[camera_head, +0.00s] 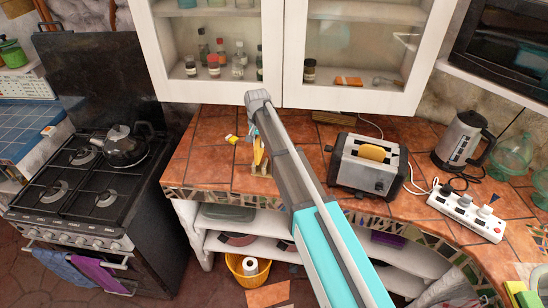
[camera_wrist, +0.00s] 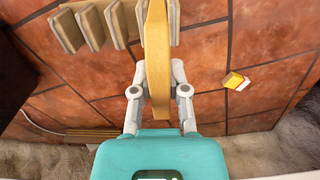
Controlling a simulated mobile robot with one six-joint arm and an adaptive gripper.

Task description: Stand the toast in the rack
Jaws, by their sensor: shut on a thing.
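The toast (camera_wrist: 157,60) is a thin golden-brown slice seen edge-on in the wrist view. My gripper (camera_wrist: 158,68) is shut on it, one finger on each flat side. The slice's far end is in line with the rack (camera_wrist: 90,27), a row of pale upright slats at the top of the wrist view. Slats show close on both sides of the slice. I cannot tell how deep it sits between them. In the head view the toast (camera_head: 258,151) is upright at the small rack (camera_head: 262,170), partly hidden by my arm.
A toaster (camera_head: 368,165) with another slice (camera_head: 373,153) in it stands right of my arm. Beyond are a kettle (camera_head: 463,140) and power strip (camera_head: 465,215). A small yellow-and-white item (camera_wrist: 236,81) lies near the rack. Cabinets (camera_head: 215,50) hang behind; the stove (camera_head: 95,180) is left.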

